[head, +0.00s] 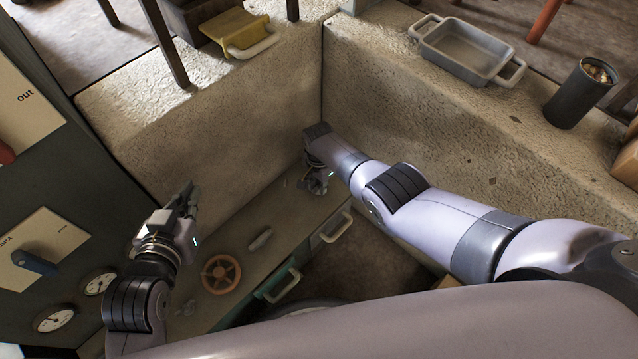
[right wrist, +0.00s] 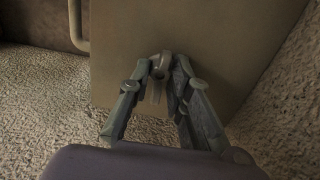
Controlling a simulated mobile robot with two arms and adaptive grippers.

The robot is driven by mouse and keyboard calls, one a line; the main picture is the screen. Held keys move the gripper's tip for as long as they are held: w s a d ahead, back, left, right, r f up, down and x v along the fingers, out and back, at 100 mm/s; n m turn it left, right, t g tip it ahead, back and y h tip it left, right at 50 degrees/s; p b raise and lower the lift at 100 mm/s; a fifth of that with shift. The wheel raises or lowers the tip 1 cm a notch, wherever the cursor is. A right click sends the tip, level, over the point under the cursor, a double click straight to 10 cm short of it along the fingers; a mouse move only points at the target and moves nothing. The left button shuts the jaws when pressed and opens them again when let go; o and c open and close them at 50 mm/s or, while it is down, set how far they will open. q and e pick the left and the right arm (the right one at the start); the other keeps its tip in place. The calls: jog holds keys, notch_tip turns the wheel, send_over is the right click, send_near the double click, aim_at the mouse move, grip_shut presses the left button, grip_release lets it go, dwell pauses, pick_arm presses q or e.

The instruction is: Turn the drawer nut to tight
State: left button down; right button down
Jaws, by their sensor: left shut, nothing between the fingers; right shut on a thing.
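In the right wrist view my right gripper (right wrist: 160,78) is shut on a small grey part with a round end, which looks like the drawer nut (right wrist: 157,66). The part stands at a flat brown panel, and the fingers hide some of its sides. I cannot read its tight or loose position. In the head view my right gripper (head: 317,184) is low in the corner of the stone walls, at the far end of the shelf, partly hidden by its arm. My left gripper (head: 186,203) is shut and empty, raised above the shelf at the left.
The shelf (head: 275,237) bears an orange handwheel (head: 221,273) and a small pale cylinder (head: 261,239). Drawer handles (head: 336,228) stick out from its front. A panel with gauges (head: 54,319) and levers (head: 36,263) stands at the left. A metal tray (head: 462,52) and dark cup (head: 580,92) stand on the ledge.

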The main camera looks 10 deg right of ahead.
dwell(0.4)
jog(key=c, duration=1.5)
grip_release()
jog(key=shift+o, duration=0.2)
jog(key=shift+r, duration=0.1)
notch_tip(320, 180, up, 12)
